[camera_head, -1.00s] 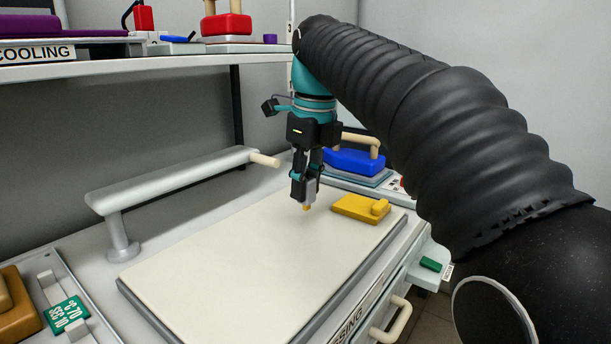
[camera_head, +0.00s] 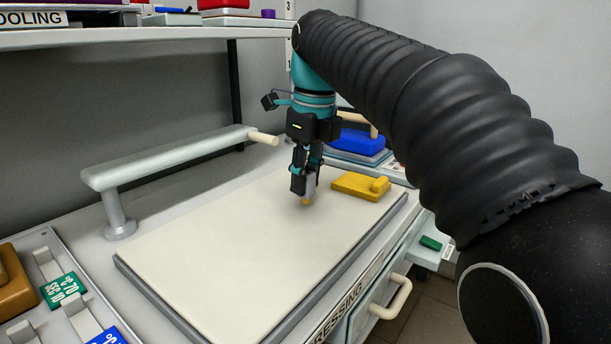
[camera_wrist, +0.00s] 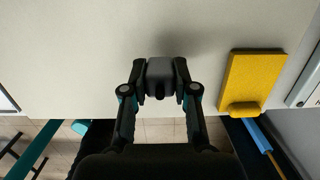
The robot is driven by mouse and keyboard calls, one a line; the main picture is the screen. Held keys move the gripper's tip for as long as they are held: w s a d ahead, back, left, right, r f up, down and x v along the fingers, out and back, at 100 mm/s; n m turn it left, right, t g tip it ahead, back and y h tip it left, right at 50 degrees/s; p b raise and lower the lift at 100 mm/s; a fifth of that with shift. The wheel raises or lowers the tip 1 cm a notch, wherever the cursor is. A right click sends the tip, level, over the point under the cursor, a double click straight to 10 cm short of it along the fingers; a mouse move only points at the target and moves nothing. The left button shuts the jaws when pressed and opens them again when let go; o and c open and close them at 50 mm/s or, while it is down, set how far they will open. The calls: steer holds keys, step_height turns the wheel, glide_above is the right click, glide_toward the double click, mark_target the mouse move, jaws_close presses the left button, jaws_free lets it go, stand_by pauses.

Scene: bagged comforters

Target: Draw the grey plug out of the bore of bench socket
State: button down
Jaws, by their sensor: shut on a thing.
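My gripper (camera_head: 306,187) points down over the cream pressing pad (camera_head: 200,265), near its far right part. It is shut on a small grey block, seemingly the grey plug (camera_wrist: 160,68), which sits between the fingertips in the wrist view. I cannot tell whether that tip touches the pad. No bore or bench socket can be made out in these frames.
A yellow block (camera_head: 355,187) with a raised knob lies on the pad just right of my gripper. A blue iron-like block (camera_head: 357,142) stands behind it. A grey padded arm (camera_head: 165,160) on a post stands left. A tray of tags (camera_head: 60,290) is front left.

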steer(key=shift+f, duration=0.55)
stand_by(0.4)
steer(key=shift+c, duration=0.9)
jaws_free()
steer(key=shift+r, duration=0.1)
steer(key=shift+d+r+p, duration=0.1)
steer(key=shift+r+p, duration=0.95)
steer(key=shift+r, duration=0.15)
steer(key=shift+s+d+r, duration=0.1)
steer(key=shift+r, duration=1)
steer(key=shift+s+d+r, duration=0.1)
steer(key=shift+r, duration=0.95)
